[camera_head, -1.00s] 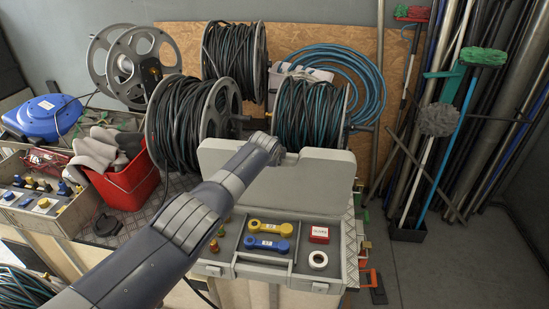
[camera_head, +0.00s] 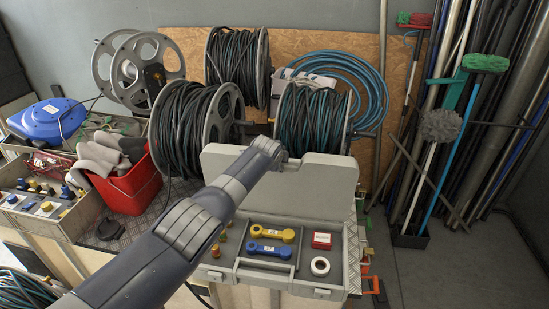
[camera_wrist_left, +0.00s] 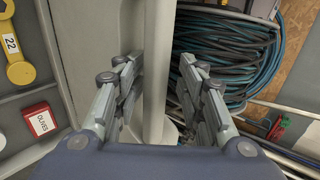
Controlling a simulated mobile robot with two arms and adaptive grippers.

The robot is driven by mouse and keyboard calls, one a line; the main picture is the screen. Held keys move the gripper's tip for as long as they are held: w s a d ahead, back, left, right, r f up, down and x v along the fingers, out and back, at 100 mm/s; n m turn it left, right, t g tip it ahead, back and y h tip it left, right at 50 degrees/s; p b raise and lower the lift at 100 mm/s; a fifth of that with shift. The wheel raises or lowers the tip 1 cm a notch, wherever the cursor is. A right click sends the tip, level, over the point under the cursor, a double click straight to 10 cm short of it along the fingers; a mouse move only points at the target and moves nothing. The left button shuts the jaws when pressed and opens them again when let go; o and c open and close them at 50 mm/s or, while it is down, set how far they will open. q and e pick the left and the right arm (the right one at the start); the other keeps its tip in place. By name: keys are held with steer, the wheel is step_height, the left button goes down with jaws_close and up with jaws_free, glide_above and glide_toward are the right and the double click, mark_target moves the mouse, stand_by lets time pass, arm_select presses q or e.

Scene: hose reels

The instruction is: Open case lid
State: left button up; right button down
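The grey tool case (camera_head: 320,291) stands on the bench with its lid (camera_head: 325,185) raised, near upright. Inside lie a yellow wrench (camera_head: 272,233), a blue wrench (camera_head: 268,250), a red box (camera_head: 321,241) and a white roll (camera_head: 320,266). My left gripper (camera_head: 281,157) is at the lid's upper edge, its fingers mostly hidden there by the arm. In the left wrist view, the fingers of my left gripper (camera_wrist_left: 160,75) stand apart on either side of the lid's rim (camera_wrist_left: 156,100). Firm contact cannot be told. My right gripper is out of view.
Cable reels (camera_head: 195,130) stand close behind the lid, with a blue hose coil (camera_head: 370,85) against the board. A red bucket (camera_head: 130,190) and a parts box (camera_head: 60,220) are at the left. Poles and brushes (camera_head: 440,125) lean at the right.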

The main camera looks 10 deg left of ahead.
arm_select(q)
steer(key=shift+s, duration=0.15)
steer(key=v, duration=1.2)
stand_by(0.3)
